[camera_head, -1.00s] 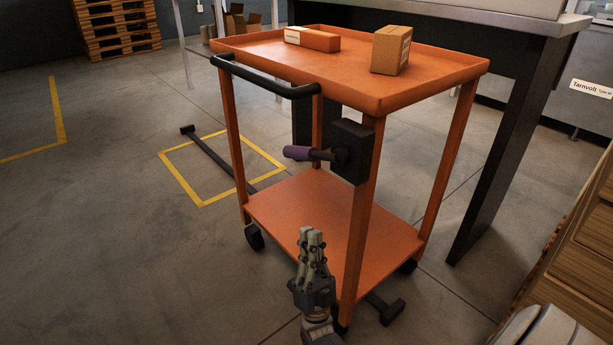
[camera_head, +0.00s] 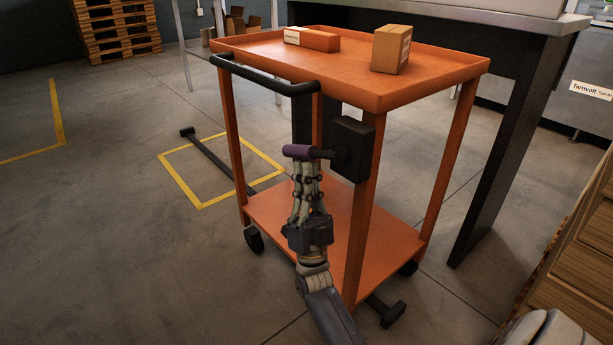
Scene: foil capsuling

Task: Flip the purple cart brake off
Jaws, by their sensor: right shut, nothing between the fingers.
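The orange cart (camera_head: 400,238) stands in the middle of the head view. A black brake box (camera_head: 352,148) is fixed to its near leg. The brake lever, with a purple grip (camera_head: 297,151), sticks out of the box to the left, roughly level. My right gripper (camera_head: 306,164) is shut and empty, pointing up, with its fingertips right below the purple grip. The tips appear to meet its underside, but I cannot tell whether they touch. My left gripper is not in view.
Two small boxes, one lying (camera_head: 312,39) and one upright (camera_head: 391,49), sit on the cart's top tray. A black push handle (camera_head: 265,82) is above the lever. A dark-legged table (camera_head: 510,140) stands behind. Wooden crates (camera_head: 585,250) are at right. Floor at left is open.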

